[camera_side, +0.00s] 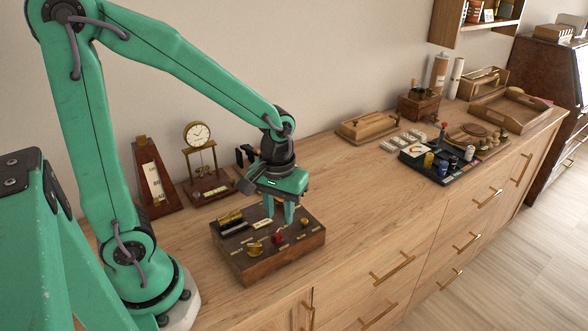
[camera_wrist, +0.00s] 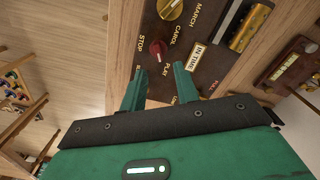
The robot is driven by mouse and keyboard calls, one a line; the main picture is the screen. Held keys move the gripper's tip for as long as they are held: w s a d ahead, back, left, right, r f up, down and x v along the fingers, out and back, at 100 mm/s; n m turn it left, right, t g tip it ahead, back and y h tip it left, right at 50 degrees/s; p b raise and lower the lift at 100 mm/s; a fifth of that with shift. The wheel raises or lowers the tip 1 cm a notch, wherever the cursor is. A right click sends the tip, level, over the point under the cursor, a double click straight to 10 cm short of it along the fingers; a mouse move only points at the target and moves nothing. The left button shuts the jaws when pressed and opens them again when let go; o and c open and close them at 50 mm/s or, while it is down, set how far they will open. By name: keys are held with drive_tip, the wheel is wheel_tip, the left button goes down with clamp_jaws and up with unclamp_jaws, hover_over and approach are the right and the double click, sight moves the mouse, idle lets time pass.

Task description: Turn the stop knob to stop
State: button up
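The stop knob is a small red knob (camera_wrist: 157,48) on a dark wooden control box (camera_side: 262,262). In the wrist view it lies between the printed words STOP and PLAY; I cannot tell for sure which one it points at. The red knob also shows in the side view (camera_side: 277,238) on the box's top. My gripper (camera_wrist: 161,70) is open and empty. Its two green fingers point at the panel, with the knob just beyond the gap between their tips. In the side view my gripper (camera_side: 279,215) hangs over the box, apart from the knob.
A gold knob (camera_wrist: 170,8) sits beside MARCH and CAROL labels, and a brass cylinder (camera_wrist: 250,27) lies on the same panel. A metronome (camera_side: 153,180) and a clock (camera_side: 198,135) stand behind the box. A dark tray with game pieces (camera_side: 440,170) is farther right. The counter between is clear.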

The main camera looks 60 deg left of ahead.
sight(277, 235)
drive_tip(key=shift+f, duration=2.1)
clamp_jaws()
